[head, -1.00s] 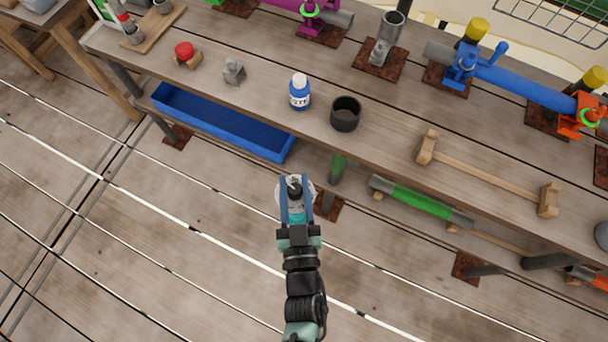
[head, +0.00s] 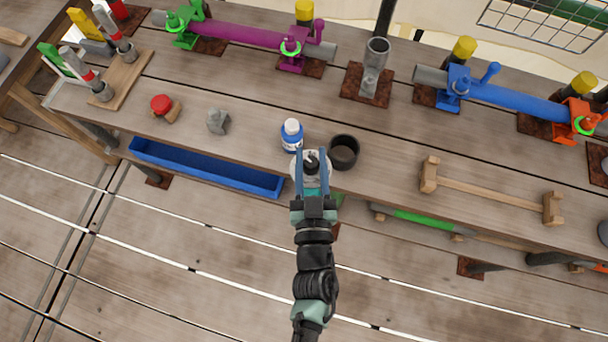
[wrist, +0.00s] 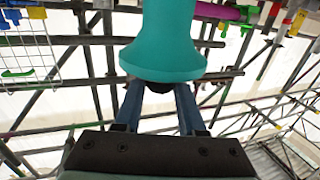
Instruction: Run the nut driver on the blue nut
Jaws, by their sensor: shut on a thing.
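My gripper (head: 312,158) is shut on a teal, flared tool (wrist: 170,45), its wide end close to the wrist camera. In the head view, a pale round part with a dark centre shows at the fingertips. I cannot tell if this is the nut driver. The gripper is over the bench's front edge, in front of a white-capped blue bottle (head: 292,136) and a dark cup (head: 344,152). No separate blue nut can be made out.
A wooden rack (head: 122,78) with red-banded tools stands at the left. A red knob (head: 162,104), grey fitting (head: 218,121), upright grey tube (head: 372,68) and wooden mallet-like bar (head: 490,190) are on the bench. A blue tray (head: 205,168) is below its front edge.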

